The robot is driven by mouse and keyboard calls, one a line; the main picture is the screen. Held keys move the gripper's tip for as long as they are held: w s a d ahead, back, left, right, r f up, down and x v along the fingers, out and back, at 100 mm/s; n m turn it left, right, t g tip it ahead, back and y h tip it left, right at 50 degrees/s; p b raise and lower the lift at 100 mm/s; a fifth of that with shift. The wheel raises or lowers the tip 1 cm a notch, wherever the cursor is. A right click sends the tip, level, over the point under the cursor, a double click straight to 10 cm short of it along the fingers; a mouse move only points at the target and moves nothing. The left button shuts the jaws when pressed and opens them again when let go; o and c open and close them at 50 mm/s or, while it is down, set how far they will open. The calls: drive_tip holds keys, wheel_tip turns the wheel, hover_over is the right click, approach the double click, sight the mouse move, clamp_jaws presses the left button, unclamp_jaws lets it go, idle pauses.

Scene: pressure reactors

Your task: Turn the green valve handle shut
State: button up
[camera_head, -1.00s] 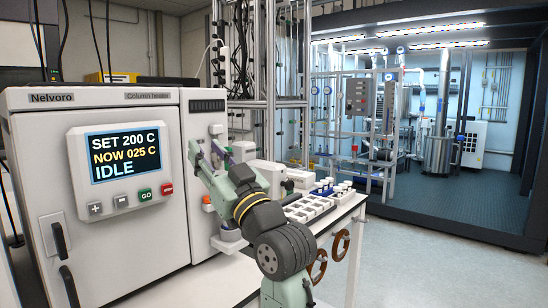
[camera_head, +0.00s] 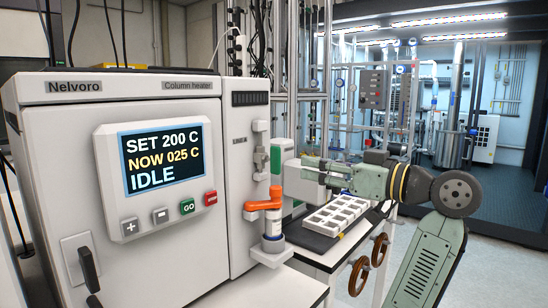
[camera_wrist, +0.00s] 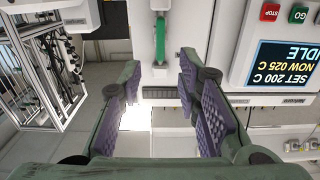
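The green valve handle (camera_head: 275,160) stands upright on the side of the white column heater, at its right edge in the head view. It also shows as a vertical green bar (camera_wrist: 160,40) at the top middle of the wrist view. My gripper (camera_head: 304,166) is just right of the handle in the head view, pointing left toward it. In the wrist view my gripper (camera_wrist: 158,82) has its two purple-padded fingers wide apart with nothing between them. The handle lies beyond the fingertips, roughly in line with the gap, and looks apart from them.
An orange lever (camera_head: 264,204) sits on a fitting below and left of the green handle. The heater panel (camera_head: 160,170) has several buttons and reads IDLE. A white compartment tray (camera_head: 336,215) lies on the bench below my gripper. Brown rings (camera_head: 359,275) hang at the bench's side.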

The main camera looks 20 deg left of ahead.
sight(280, 159)
drive_tip(key=p+x, duration=0.2)
drive_tip(key=x, duration=0.8)
drive_tip(key=shift+p, duration=0.35)
drive_tip(key=shift+c, duration=0.3)
clamp_jaws()
